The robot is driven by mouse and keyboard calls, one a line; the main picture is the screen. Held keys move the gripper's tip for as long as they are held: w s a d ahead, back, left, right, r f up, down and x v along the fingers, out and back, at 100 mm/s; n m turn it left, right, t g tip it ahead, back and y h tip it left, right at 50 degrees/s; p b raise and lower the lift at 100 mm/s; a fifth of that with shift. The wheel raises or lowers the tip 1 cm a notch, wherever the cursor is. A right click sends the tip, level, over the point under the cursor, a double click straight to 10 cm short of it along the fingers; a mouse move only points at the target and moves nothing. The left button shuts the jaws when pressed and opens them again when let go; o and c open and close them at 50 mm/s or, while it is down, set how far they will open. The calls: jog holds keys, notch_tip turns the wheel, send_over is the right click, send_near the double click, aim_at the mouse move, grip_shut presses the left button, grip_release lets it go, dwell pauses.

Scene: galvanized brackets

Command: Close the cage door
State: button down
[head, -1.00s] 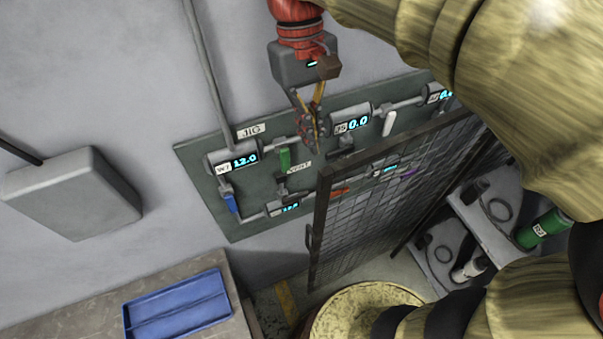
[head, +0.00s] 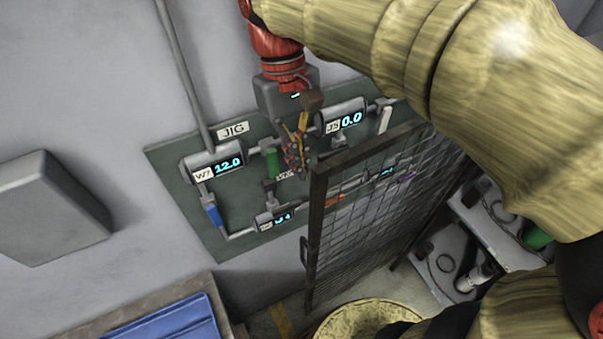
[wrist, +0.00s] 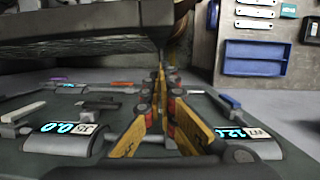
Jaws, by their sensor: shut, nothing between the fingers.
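The cage door (head: 365,205), a wire mesh panel in a dark frame, stands open, jutting out from in front of the wall panel. Its free upright edge (head: 313,235) and a small handle (head: 303,251) face left. My gripper (head: 294,168) is shut and empty, pointing down just left of the door's top corner. Whether it touches the door cannot be told. In the wrist view the fingers (wrist: 165,85) are together, with what appears to be the dark door (wrist: 90,45) close above and left of them.
A green JIG panel (head: 180,165) on the wall carries pipes, valves and lit readouts behind my gripper. A grey box (head: 45,210) is on the wall at left. A blue tray (head: 170,322) lies on a bench below. Shelves (head: 440,265) with bottles stand right of the door.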

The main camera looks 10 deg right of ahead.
jog(key=b+x, duration=0.1)
jog(key=x, duration=0.7)
jog(key=shift+f, duration=0.25)
jog(key=shift+s, duration=0.1)
jog(key=shift+s, duration=0.1)
